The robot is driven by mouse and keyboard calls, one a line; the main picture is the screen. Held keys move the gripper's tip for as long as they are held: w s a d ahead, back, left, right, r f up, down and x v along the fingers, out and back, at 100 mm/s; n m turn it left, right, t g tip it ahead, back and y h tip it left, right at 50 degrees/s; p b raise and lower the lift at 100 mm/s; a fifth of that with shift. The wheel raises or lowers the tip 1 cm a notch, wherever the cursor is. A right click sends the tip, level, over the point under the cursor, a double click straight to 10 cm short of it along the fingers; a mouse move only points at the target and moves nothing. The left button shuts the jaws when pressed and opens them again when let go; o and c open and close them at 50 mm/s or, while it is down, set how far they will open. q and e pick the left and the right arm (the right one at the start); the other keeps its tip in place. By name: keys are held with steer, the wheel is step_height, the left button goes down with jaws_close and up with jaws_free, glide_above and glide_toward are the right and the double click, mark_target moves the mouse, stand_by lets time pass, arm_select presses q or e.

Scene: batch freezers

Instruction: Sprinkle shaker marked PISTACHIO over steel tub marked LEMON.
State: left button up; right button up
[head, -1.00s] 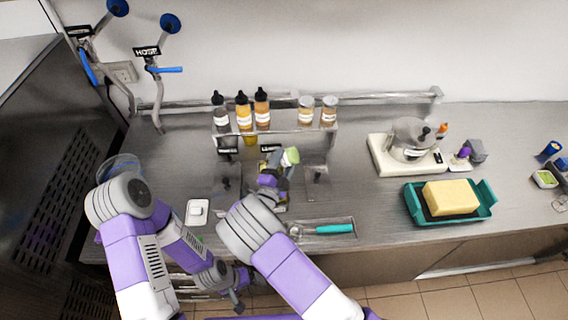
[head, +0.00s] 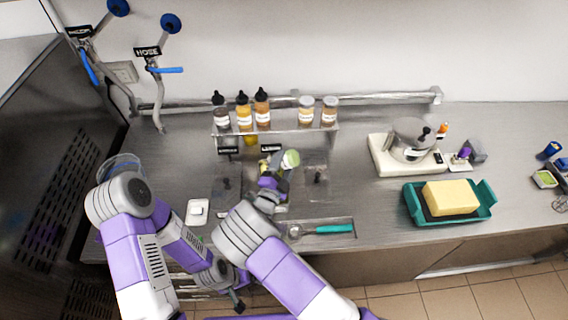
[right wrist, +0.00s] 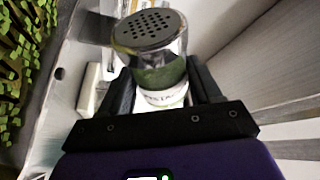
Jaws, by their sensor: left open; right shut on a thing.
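The PISTACHIO shaker (right wrist: 155,65) is a clear jar with green contents and a grey perforated lid; part of its label shows in the right wrist view. My right gripper (right wrist: 155,100) is shut around its body. In the head view the shaker (head: 291,158) is above the middle of the counter's row of wells, near the LEMON sign (head: 270,148). The steel tub at that sign is mostly hidden by my right arm and gripper (head: 277,178). My left gripper (head: 238,300) is open and empty, low before the counter front.
Bottles (head: 243,112) and two shakers (head: 318,110) stand on the rack behind. Lidded wells (head: 316,178) flank the middle. A teal-handled scoop (head: 328,229) lies in front. Small green pieces (right wrist: 20,60) fill the right wrist view's left edge; their container is unclear.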

steer(key=shift+r, duration=0.1)
steer(key=shift+w+a+b, duration=0.1)
steer(key=shift+w+b, duration=0.5)
steer(key=shift+w, duration=1.5)
steer(key=shift+r+p, duration=0.7)
steer(key=shift+r, duration=0.2)
steer(key=shift+f+b, duration=0.6)
steer(key=shift+f, duration=0.35)
steer(key=shift+r+p, duration=0.8)
steer(key=shift+r, duration=0.1)
steer(key=shift+f+b, duration=0.6)
steer(key=shift+f, duration=0.35)
steer(key=shift+r, duration=0.1)
